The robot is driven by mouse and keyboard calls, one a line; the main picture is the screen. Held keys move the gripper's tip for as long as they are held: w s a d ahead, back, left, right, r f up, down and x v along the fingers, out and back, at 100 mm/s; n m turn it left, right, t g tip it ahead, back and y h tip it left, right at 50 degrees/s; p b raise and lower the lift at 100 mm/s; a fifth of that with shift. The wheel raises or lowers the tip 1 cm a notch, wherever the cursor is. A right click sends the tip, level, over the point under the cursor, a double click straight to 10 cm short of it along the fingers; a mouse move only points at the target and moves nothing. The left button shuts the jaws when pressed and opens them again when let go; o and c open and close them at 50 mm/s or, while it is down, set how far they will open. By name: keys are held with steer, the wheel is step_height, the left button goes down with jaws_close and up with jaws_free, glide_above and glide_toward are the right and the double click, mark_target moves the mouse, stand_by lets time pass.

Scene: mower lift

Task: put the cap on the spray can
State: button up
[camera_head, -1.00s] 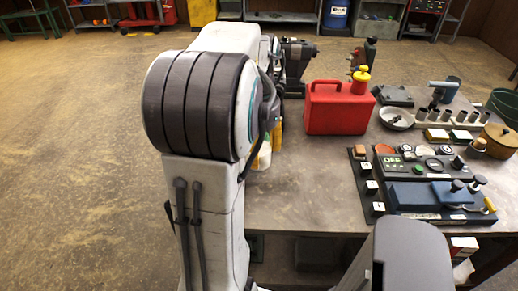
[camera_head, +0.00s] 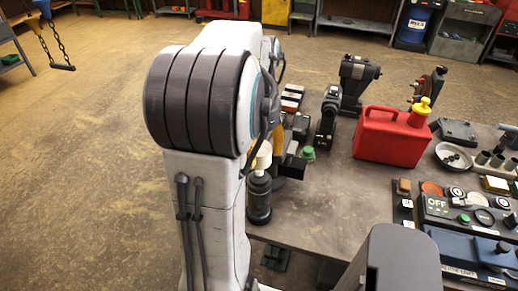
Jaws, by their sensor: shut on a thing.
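My arm's large joint stands in front of the left part of the table and hides what lies behind it. A dark cylindrical container (camera_head: 259,199) with a cream top (camera_head: 264,156) stands upright close to the right side of my arm, partly hidden. I cannot tell whether it is the spray can. A small green thing (camera_head: 308,153) lies near dark and yellow items just beyond it. I cannot make out the cap for certain.
A red fuel can (camera_head: 390,137) with a yellow spout stands on the table (camera_head: 335,205). A dark vise (camera_head: 356,82) is behind it. A control panel (camera_head: 440,207) and blue case (camera_head: 468,249) fill the right front. Bare tabletop lies between.

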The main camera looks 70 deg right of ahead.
mark_target(259, 148)
steer(key=shift+f, duration=0.1)
steer(key=shift+f, duration=0.2)
steer(key=shift+f+b, duration=2.55)
steer(key=shift+f, duration=0.05)
steer(key=shift+f+b, duration=0.45)
steer(key=shift+f, duration=0.2)
steer(key=o, duration=0.5)
steer(key=shift+o, duration=0.2)
steer(key=shift+r, duration=0.15)
step_height(259, 148, up, 8)
steer(key=p, duration=0.7)
steer(key=shift+r, duration=0.1)
steer(key=shift+r+p, duration=0.4)
steer(key=shift+r, duration=0.9)
